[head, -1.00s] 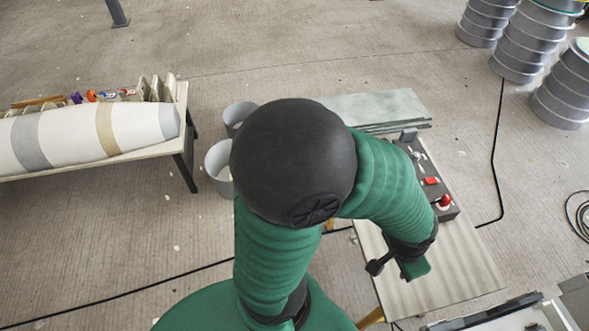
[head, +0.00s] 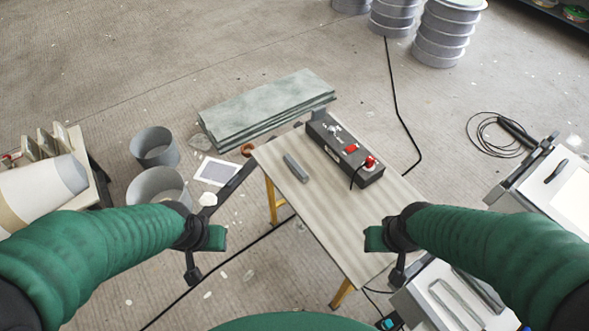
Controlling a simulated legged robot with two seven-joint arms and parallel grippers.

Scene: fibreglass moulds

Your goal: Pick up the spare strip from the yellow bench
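The yellow bench (head: 345,222) stands in the middle of the head view, with yellow legs and a pale, grained top. A short grey strip (head: 296,168) lies on its top near the far left edge, left of a dark control box. My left gripper (head: 205,257) is left of the bench, apart from the strip, with nothing visible in it. My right gripper (head: 386,257) is over or beside the bench's near right edge, also apart from the strip and with no held thing visible. The finger openings of both are unclear.
Two buckets (head: 157,188) stand left. A dark bar (head: 232,185) reaches towards the bench's left corner. A light case (head: 445,298) is at the near right. The bench's middle is clear.

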